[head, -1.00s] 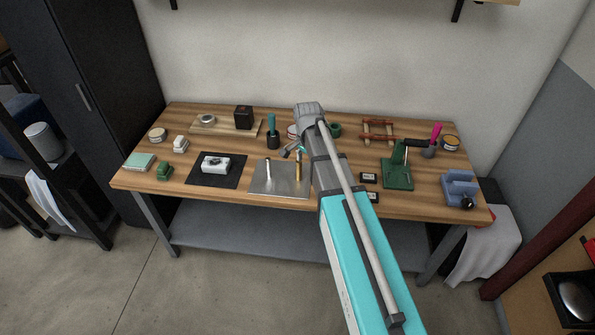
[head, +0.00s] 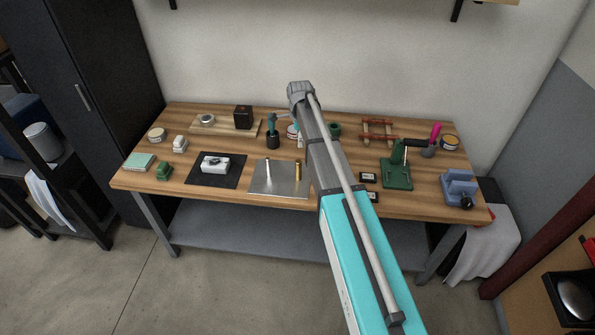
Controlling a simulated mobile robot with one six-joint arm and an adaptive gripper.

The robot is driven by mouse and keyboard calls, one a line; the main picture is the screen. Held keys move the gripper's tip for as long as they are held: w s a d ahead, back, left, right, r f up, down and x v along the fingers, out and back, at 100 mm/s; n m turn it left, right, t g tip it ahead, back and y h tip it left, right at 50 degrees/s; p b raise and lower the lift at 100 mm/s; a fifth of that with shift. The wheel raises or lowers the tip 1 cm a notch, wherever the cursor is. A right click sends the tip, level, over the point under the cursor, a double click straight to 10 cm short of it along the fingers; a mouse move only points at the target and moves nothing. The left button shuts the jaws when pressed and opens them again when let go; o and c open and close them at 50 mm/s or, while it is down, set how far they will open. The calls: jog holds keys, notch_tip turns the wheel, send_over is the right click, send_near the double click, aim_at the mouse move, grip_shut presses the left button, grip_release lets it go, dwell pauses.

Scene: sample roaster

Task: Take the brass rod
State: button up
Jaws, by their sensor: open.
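The brass rod (head: 298,170) stands upright on the right part of a grey metal plate (head: 282,186), near the front of the wooden bench. A silver rod (head: 267,169) stands on the same plate to its left. My gripper (head: 280,118) is small and partly hidden by my arm. It is open and up behind the plate, in front of or above the teal-handled tool in the picture, and apart from the brass rod. Its fingertips are hard to make out.
A black mat (head: 209,181) with a white device (head: 215,164) lies left of the plate.

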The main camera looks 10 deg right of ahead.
aim_at(299, 161)
notch_tip(299, 161, down, 9)
jog(key=b, duration=0.8)
jog(key=shift+r+b, duration=0.2)
jog(key=shift+b, duration=0.15)
jog(key=shift+f, duration=0.1)
jog(key=shift+a+f+b, duration=0.2)
jog(key=shift+f+b, duration=2.3)
jog(key=shift+b, duration=0.1)
jog(key=shift+c, duration=0.2)
grip_shut()
